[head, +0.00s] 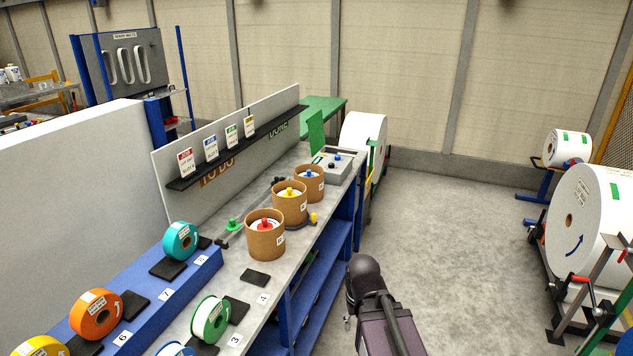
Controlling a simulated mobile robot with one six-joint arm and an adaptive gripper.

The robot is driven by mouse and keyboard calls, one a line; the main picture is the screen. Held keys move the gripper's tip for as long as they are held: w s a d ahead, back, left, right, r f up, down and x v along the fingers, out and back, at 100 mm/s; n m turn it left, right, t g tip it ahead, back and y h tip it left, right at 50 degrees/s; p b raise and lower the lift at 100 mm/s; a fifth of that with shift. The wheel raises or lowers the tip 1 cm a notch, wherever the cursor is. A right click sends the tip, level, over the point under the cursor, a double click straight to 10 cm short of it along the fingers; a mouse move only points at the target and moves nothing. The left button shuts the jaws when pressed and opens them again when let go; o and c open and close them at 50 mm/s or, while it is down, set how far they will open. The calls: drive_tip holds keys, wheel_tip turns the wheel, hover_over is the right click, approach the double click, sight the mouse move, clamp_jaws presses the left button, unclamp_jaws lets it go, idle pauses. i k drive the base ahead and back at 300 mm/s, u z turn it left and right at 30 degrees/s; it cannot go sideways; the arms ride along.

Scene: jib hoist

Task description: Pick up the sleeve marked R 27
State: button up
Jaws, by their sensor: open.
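Three brown cardboard sleeves stand upright in a row on the grey bench. The near sleeve (265,243) has a red knob in its top. The middle sleeve (289,211) has a yellow knob, and the far sleeve (308,190) has a blue knob. The print is too small to read, so I cannot tell which is R 27. Part of my dark arm shows at the lower middle, right of the bench and apart from the sleeves. My gripper is not visible.
Coloured tape rolls, including a teal roll (180,241), an orange roll (96,314) and a green roll (211,320), stand left and nearer. A backboard (230,130) with a card rail rises behind the sleeves. A grey control box (335,167) is beyond them.

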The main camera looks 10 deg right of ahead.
sight(315, 185)
drive_tip(key=i, duration=0.4)
drive_tip(key=u, duration=0.1)
drive_tip(key=k, duration=0.7)
drive_tip(key=z, duration=0.45)
drive_tip(key=i, duration=0.7)
drive_tip(key=z, duration=0.7)
drive_tip(key=i, duration=1.55)
drive_tip(key=u, duration=0.15)
